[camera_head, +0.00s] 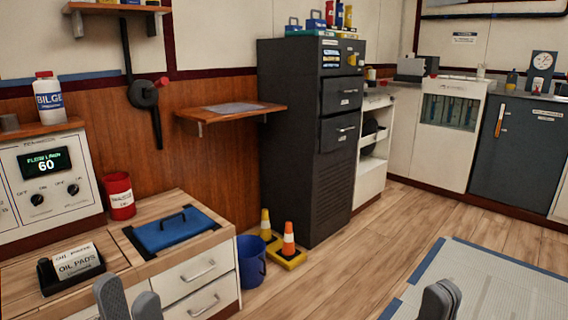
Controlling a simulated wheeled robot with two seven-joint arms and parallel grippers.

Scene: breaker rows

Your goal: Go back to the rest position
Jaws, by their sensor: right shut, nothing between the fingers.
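My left gripper (130,298) shows at the bottom left edge, in front of the white drawers. Its two grey fingers stand apart with nothing seen between them. My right gripper (440,298) shows at the bottom edge right of the middle, over the floor and the pale mat. Its fingers are together and hold nothing. Only the fingertips of both grippers are in view; the arms are hidden below the frame.
A wooden counter holds an oil pads box (77,264), a blue lid (172,229) and a red can (119,195). A blue bucket (251,261) and cones (288,243) stand by the dark cabinet (302,150). The floor (400,225) in the middle is clear.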

